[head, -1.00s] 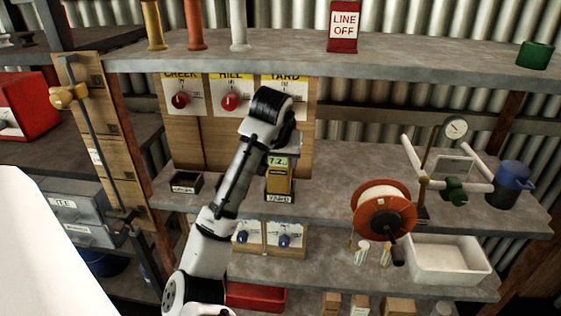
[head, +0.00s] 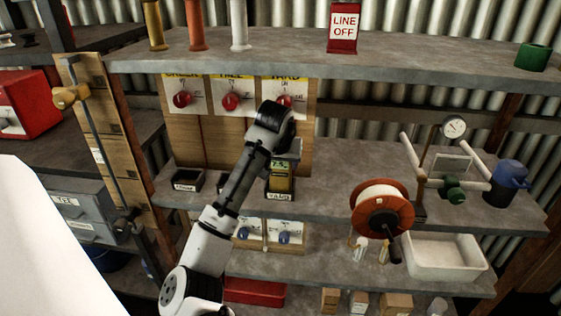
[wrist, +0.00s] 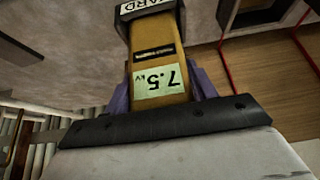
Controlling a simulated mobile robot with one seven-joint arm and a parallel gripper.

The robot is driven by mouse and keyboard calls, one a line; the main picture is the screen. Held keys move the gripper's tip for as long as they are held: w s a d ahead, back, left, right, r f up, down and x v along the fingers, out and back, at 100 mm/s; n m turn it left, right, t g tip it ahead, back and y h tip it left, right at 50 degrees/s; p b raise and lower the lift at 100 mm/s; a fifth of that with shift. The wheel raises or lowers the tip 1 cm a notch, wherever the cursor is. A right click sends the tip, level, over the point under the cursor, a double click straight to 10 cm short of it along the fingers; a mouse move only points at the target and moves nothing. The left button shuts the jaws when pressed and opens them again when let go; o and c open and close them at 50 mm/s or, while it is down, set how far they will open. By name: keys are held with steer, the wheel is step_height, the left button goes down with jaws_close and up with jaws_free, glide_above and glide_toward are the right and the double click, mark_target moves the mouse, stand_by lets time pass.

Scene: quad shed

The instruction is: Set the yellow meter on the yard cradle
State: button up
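The yellow meter (head: 281,180) stands upright in the dark yard cradle (head: 280,197), whose label reads YARD, on the middle shelf. In the wrist view the meter (wrist: 158,60) has a pale display reading 7.5 kV, and the cradle's label (wrist: 148,6) shows at its far end. My gripper (head: 284,155) is above the meter from behind my arm's end. In the wrist view its purple fingers lie close against both sides of the meter; the fingertips are partly hidden.
An empty dark cradle (head: 187,180) sits to the left. Red knobs on a panel (head: 236,140) stand behind.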

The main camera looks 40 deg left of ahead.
steer(key=o, duration=0.5)
steer(key=shift+c, duration=0.2)
steer(key=b+v, duration=0.1)
steer(key=v, duration=1.1)
steer(key=shift+r, duration=0.2)
steer(key=shift+f, duration=0.1)
